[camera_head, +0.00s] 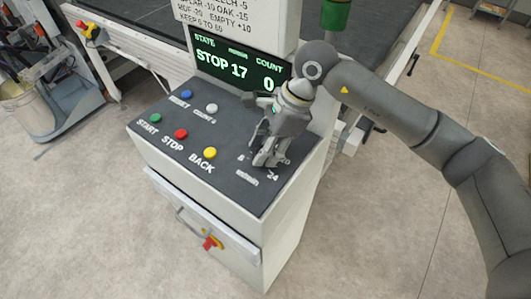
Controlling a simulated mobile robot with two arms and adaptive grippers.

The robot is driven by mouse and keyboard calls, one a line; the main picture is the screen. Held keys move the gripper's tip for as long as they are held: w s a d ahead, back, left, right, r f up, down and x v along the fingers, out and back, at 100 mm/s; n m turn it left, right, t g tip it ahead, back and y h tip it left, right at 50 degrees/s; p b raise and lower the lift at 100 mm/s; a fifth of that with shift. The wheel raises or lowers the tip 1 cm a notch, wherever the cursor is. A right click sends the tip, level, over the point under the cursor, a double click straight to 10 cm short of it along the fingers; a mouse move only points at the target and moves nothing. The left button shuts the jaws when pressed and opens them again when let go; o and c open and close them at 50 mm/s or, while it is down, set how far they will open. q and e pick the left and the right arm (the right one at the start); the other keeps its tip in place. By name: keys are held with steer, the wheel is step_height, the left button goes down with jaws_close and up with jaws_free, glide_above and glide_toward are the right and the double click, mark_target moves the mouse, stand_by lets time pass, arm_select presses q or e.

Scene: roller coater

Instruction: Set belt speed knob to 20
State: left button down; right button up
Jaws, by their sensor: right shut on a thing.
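The control panel (225,180) has a dark top. The belt speed knob is hidden by my right gripper (268,160) at the panel's right side. My right gripper points down over the dial and is shut on the knob. Dial marks "8" (240,158) and "24" (272,177) show on either side of the fingers. The display (240,68) reads STOP, 17 m/min and count 0. My left gripper is out of view.
Several buttons stand on the panel's left, including green (156,118), red (181,134) and yellow (210,153) ones. A red and yellow switch (209,242) is on the cabinet front below. A bucket (30,100) stands at the left. The floor in front is clear.

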steer(key=m+t+b, duration=0.1)
steer(key=m+b, duration=0.2)
steer(key=b, duration=0.1)
steer(key=m+t+b, duration=0.1)
steer(key=m+b, duration=0.2)
steer(key=b, duration=0.2)
steer(key=shift+s+f+m+t, duration=0.1)
steer(key=shift+f+m+t, duration=0.1)
steer(key=shift+m+t, duration=0.2)
steer(key=shift+r+m+t+h+b, duration=0.2)
steer(key=shift+m+t+h+b, duration=0.15)
steer(key=shift+m+b, duration=0.9)
steer(key=o, duration=1)
